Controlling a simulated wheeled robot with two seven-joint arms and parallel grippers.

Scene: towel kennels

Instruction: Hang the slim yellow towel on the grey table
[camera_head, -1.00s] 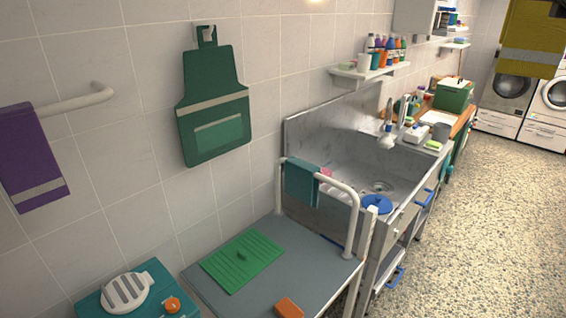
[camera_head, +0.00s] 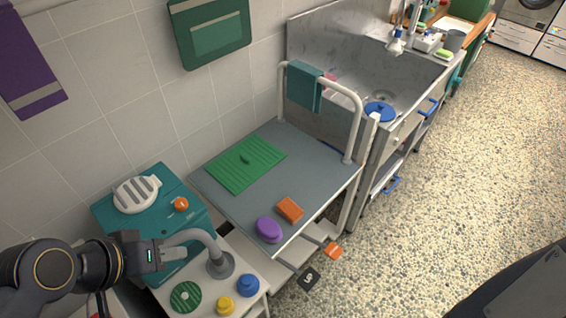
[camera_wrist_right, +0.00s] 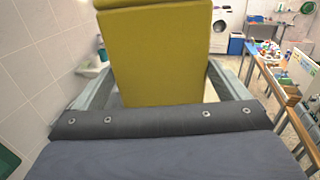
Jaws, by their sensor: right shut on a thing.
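The yellow towel (camera_wrist_right: 155,55) fills the middle of the right wrist view, held in my right gripper (camera_wrist_right: 155,95). That gripper is shut on it; the towel hides much of the jaws. The towel and right gripper are out of the head view. The grey table (camera_head: 310,165) stands in the middle of the head view, with a white rail (camera_head: 357,125) at its far end. A teal towel (camera_head: 303,88) hangs over this rail's left part. My left gripper (camera_head: 155,253) is at the lower left beside a curved grey pipe (camera_head: 195,236); its jaw opening is unclear.
On the table lie a green ribbed mat (camera_head: 245,165), an orange block (camera_head: 289,209) and a purple oval piece (camera_head: 268,230). A teal box (camera_head: 150,225) stands left of it. A steel sink (camera_head: 340,60) is behind the rail. The speckled floor (camera_head: 455,165) at right is open.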

